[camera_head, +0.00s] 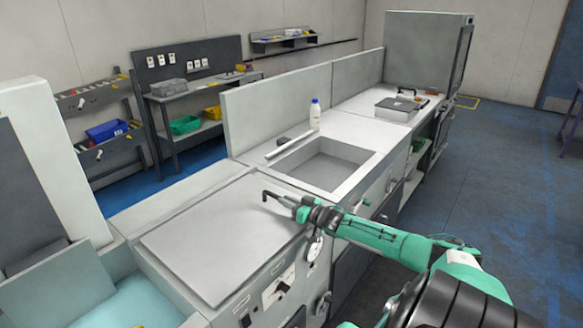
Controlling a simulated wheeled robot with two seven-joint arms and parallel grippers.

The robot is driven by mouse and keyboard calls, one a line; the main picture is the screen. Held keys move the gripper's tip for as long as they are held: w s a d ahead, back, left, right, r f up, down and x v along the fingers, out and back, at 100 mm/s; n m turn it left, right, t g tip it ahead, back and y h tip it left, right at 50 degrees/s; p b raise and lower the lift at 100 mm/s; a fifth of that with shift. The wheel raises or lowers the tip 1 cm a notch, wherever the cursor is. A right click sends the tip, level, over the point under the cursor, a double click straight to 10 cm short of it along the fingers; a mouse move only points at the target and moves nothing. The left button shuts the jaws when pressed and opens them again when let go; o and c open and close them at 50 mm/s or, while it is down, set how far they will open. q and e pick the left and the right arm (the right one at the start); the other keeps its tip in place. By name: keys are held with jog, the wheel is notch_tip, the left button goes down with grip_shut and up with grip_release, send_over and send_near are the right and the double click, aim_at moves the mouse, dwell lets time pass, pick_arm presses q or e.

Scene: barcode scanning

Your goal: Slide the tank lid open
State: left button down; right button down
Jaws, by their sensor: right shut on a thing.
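The tank lid (205,245) is a flat grey plate lying level on the counter unit in the lower middle of the head view. A thin black bent handle (267,195) shows at the lid's far right part. My right gripper (284,200) reaches in from the right over the lid's right edge and is shut on the handle. The fingertips are small here and partly hide their contact with it. What lies under the lid is hidden. My left gripper is not in view.
Right behind the lid is an open sink basin (325,165), with a white bottle (315,114) near it. An open tank with pale blue liquid (125,305) is at the lower left. A raised back panel (275,108) borders the counter.

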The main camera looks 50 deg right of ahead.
jog(key=shift+d+r, duration=0.1)
jog(key=shift+r, duration=0.1)
jog(key=c, duration=1.4)
grip_release()
jog(key=shift+o, duration=0.2)
jog(key=shift+f, duration=0.1)
jog(key=shift+s+f, duration=0.15)
jog(key=shift+s, duration=0.7)
jog(key=s, duration=1.2)
jog(key=shift+s+d+r, duration=0.2)
jog(key=shift+d+r, duration=0.05)
jog(key=shift+r, duration=0.1)
